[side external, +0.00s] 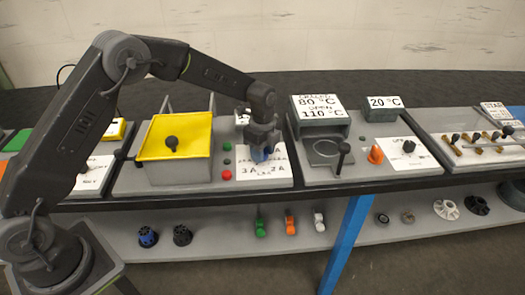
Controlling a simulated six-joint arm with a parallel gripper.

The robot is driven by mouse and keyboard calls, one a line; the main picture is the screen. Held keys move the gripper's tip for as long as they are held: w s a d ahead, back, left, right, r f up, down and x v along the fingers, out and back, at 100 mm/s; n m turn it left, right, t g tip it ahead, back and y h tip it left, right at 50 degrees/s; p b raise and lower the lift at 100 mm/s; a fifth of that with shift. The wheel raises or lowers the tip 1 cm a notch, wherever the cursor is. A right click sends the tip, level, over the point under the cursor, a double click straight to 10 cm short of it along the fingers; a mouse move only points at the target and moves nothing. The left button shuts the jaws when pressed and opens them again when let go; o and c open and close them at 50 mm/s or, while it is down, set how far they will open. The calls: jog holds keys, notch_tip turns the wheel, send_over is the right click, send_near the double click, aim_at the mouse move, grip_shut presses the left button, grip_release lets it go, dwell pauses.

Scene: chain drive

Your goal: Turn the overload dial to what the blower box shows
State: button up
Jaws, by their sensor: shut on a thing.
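My gripper (262,152) points down over a white label plate (280,172) on the middle bench panel. The plate's lower line reads about "3 A" and "2 A"; the rest is covered or too small to read. A small white sign (242,117) stands behind my gripper, partly hidden, its text unreadable. I cannot tell for sure which box is the blower box; a grey box with a yellow lid and black knob (165,160) stands left of my gripper.
Green, dark and red buttons (227,174) sit just left of the plate. To the right are a grey unit (318,118) marked 80 °C and 110 °C, a lever (342,157) and an orange cone (375,154). Several loose parts lie on the lower shelf (340,238).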

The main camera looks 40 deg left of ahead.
jog(key=n, duration=0.5)
jog(key=shift+n, duration=0.3)
jog(key=n, duration=0.4)
jog(key=shift+n, duration=0.3)
jog(key=n, duration=0.4)
jog(key=shift+a+n, duration=0.1)
jog(key=shift+n, duration=0.2)
jog(key=n, duration=1)
jog(key=shift+n, duration=0.4)
jog(key=n, duration=0.4)
jog(key=shift+n, duration=0.3)
jog(key=n, duration=0.8)
jog(key=shift+n, duration=0.3)
